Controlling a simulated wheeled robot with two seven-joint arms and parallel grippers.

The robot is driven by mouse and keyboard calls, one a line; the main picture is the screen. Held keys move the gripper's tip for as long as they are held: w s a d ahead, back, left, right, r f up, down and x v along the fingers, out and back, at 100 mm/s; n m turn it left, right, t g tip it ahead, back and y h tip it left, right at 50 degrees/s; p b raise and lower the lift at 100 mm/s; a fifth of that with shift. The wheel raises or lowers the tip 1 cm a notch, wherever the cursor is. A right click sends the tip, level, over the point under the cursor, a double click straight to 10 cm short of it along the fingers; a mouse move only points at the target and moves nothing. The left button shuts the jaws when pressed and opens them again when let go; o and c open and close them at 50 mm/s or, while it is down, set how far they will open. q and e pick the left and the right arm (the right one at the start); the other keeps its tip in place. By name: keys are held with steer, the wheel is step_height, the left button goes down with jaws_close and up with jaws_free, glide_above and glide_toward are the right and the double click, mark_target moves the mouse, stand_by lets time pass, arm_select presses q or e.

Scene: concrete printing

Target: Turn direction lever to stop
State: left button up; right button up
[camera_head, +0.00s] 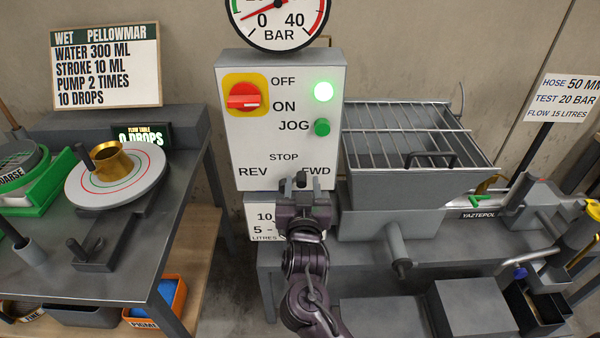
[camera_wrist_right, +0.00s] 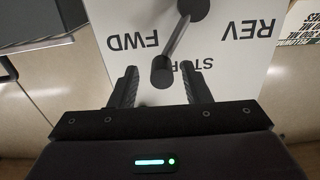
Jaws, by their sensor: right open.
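The direction lever (camera_wrist_right: 176,38) is on the white control box (camera_head: 235,140), low on its front, with REV at left, STOP above and FWD at right in the head view. In the upside-down right wrist view, it slants from its round pivot toward the FWD side of STOP. Its dark knob (camera_wrist_right: 162,72) covers part of the STOP lettering. My right gripper (camera_head: 300,186) is open in front of the lever. In the wrist view the knob lies between the two fingertips (camera_wrist_right: 160,82), with a visible gap on each side. My left gripper is out of view.
The red rotary switch (camera_head: 244,97) and lit green lamp (camera_head: 323,91) are higher on the box, with a green JOG button (camera_head: 322,127). A grated grey hopper (camera_head: 405,180) stands close right. A flow table (camera_head: 115,175) is at left.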

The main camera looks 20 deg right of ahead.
steer(key=shift+x, duration=1.75)
steer(key=shift+a, duration=0.1)
steer(key=shift+c, duration=0.2)
